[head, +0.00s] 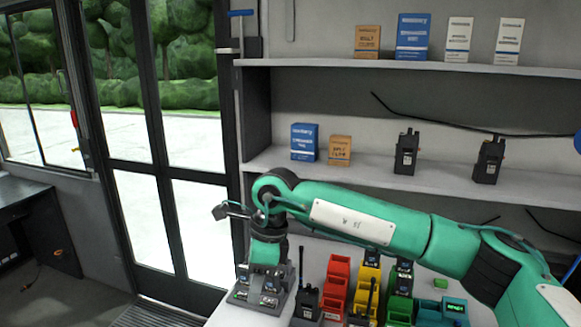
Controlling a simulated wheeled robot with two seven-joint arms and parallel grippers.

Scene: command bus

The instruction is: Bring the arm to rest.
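My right arm (345,215) is green with a white panel. It reaches in from the right across the view, in front of the lower shelf. Its wrist bends down at the left end, over a dark charging dock (262,290) on the white table. My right gripper (265,265) is at the bottom of this bend, close above or behind the dock. Its fingers cannot be made out, so whether it is open or touches the dock is unclear. A small dark part (230,211) sticks out left from the wrist. My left gripper is not in view.
Beside the dock stand a black radio (307,303), red bins (336,290), yellow bins (367,290) and green bins (399,310). Boxes and radios stand on the shelves (400,72) behind. A glass door (185,150) is at left.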

